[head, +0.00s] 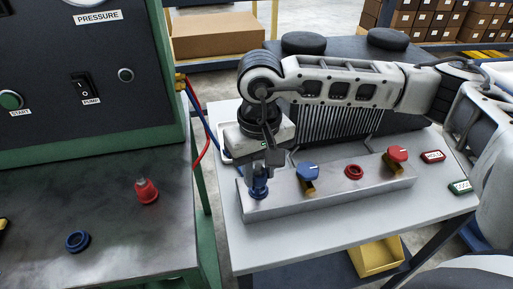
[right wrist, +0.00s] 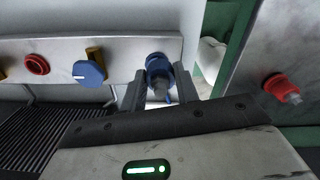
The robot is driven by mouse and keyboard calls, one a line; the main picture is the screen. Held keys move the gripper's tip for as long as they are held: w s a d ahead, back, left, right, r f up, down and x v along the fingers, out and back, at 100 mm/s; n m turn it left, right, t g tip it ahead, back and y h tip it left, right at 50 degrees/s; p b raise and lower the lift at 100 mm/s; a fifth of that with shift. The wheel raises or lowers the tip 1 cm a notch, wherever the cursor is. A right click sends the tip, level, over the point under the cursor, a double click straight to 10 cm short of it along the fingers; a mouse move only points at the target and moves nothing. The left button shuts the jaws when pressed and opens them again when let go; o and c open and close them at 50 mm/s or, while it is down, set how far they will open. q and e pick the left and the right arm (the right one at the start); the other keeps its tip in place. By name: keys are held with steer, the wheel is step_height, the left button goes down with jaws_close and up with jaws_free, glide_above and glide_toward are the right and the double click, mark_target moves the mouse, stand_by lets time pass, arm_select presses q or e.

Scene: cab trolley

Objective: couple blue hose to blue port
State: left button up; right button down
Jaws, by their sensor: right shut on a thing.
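My right gripper (head: 265,160) points down over the left end of the grey manifold block (head: 335,188). It is shut on a blue hose coupling (head: 259,189), which also shows between its fingers in the right wrist view (right wrist: 158,70). The coupling stands upright at the block's left end, where it hides the blue port. I cannot tell whether it is fully seated. A blue hose (head: 200,113) hangs from the green cabinet beside a red one; its run to the coupling is partly hidden. My left gripper is not in view.
The block also carries a blue-knobbed valve (head: 307,172), a red port (head: 354,172) and a red-knobbed valve (head: 397,154). A dark finned unit stands behind the block.

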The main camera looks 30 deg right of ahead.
steer(key=m, duration=0.5)
steer(key=shift+w+r, duration=0.15)
steer(key=shift+w, duration=0.05)
steer(key=m, duration=0.5)
steer(key=shift+w+d+r+m+p, duration=0.1)
steer(key=shift+w+r+m+p, duration=0.1)
steer(key=shift+m+p, duration=0.15)
steer(key=m, duration=0.3)
steer(key=shift+w, duration=0.1)
steer(key=m, duration=0.6)
steer(key=shift+w+d+r, duration=0.15)
steer(key=shift+r, duration=0.05)
steer(key=m, duration=0.3)
steer(key=shift+w+m, duration=0.1)
steer(key=shift+m, duration=0.15)
steer(key=m, duration=1)
steer(key=m+p, duration=0.1)
steer(key=m, duration=0.4)
steer(key=shift+w+d+r+m, duration=0.3)
steer(key=shift+w+r, duration=0.1)
steer(key=shift+f, duration=0.1)
